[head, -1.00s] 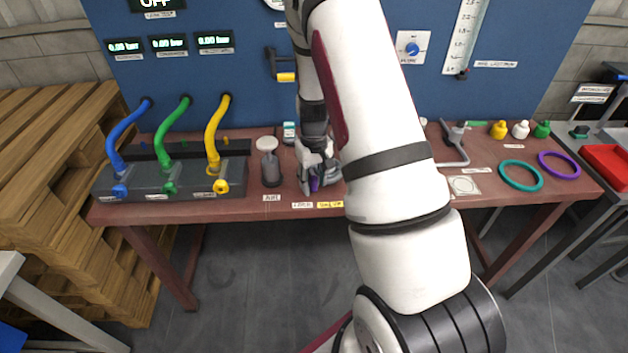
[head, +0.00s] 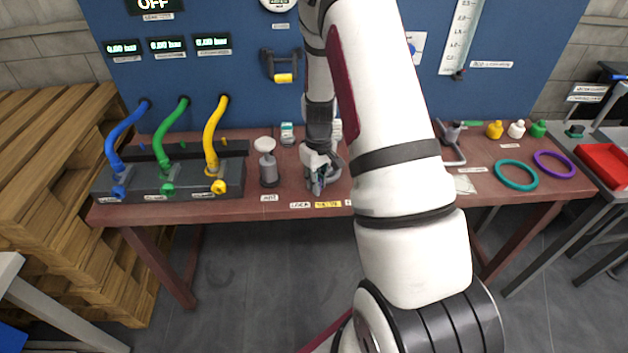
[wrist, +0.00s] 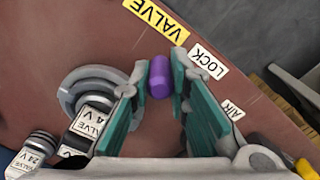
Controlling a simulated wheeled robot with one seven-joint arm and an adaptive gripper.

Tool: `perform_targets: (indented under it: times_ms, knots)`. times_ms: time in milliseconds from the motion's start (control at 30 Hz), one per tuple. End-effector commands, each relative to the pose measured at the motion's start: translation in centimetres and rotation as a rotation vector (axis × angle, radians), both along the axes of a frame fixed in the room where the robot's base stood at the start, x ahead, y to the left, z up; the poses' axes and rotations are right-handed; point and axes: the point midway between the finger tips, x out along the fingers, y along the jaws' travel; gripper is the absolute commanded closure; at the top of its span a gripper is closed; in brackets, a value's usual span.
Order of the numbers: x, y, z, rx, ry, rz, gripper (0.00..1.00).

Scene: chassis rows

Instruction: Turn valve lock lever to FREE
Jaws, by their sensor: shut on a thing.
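The purple lever grip (wrist: 159,77) shows in the wrist view between my fingertips. My gripper (wrist: 158,90) has its green-padded fingers on either side of it and is shut on it. Near it on the bench lie a white LOCK label (wrist: 208,61) and a yellow VALVE label (wrist: 156,19). A round grey base (wrist: 88,82) lies to the left, partly behind a finger. In the head view my gripper (head: 318,184) is low over the bench's front part, and the lever is mostly hidden there. I see no readable FREE marking.
The brown bench (head: 400,205) holds a dark hose block (head: 170,183) with blue, green and yellow hoses, a grey pump-like cylinder (head: 267,170), and teal (head: 516,175) and purple rings. A blue panel (head: 220,90) with a yellow-handled bracket (head: 283,77) rises behind.

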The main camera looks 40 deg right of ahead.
Motion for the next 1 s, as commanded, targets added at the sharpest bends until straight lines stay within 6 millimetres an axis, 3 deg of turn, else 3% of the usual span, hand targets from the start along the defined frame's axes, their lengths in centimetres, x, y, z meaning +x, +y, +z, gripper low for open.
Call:
perform_targets:
  times_ms: [500, 1000]
  knots:
    - [-3.0, -3.4, 0.0, 0.004, 0.003, 0.479, 1.00]
    - [-3.6, -5.9, -0.1, 0.005, 0.005, 0.794, 1.00]
